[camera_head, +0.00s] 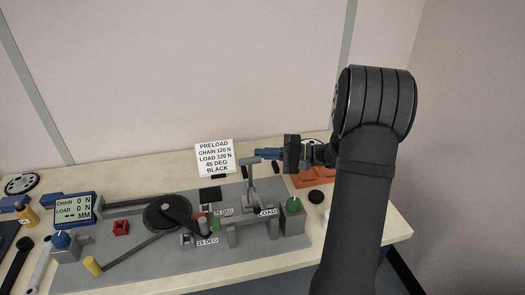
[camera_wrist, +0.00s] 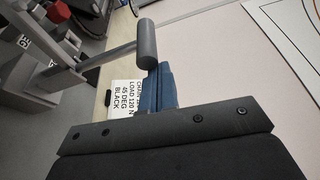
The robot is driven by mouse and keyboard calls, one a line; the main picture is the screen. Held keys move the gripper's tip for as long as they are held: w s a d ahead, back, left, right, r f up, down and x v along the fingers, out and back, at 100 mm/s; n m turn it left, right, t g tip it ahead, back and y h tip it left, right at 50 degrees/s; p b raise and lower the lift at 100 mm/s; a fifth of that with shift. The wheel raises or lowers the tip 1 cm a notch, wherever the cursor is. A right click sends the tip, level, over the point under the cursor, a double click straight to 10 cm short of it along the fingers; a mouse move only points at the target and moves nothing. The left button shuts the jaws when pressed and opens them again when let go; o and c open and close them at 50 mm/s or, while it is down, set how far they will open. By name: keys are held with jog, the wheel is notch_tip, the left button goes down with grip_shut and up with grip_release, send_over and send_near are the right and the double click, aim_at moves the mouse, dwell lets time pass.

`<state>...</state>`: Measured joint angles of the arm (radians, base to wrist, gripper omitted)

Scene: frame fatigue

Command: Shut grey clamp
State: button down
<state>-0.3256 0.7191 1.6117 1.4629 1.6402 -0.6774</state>
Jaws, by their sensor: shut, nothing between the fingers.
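The grey clamp (camera_head: 252,190) stands on the grey plate near the right end of the rig, its lever raised upright with a crossbar handle (camera_head: 250,160) on top. In the wrist view the cylindrical grey handle (camera_wrist: 146,44) and its arm (camera_wrist: 104,56) show at upper left. My gripper (camera_head: 262,154) is shut and empty, its blue fingers pointing left right beside the handle. In the wrist view the blue fingers (camera_wrist: 160,86) end just below the handle. I cannot tell whether they touch it.
A white sign (camera_head: 214,157) stands behind the rig. Orange pieces (camera_head: 310,179) lie behind my arm. Space above the rig is free.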

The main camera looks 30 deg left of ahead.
jog(key=shift+s+d, duration=0.75)
jog(key=w+a+r, duration=0.2)
jog(key=w+a, duration=0.1)
jog(key=f+v, duration=0.2)
jog(key=v, duration=0.8)
jog(key=shift+s+d, duration=0.15)
jog(key=s+a, duration=0.6)
jog(key=s, duration=0.1)
dwell(0.5)
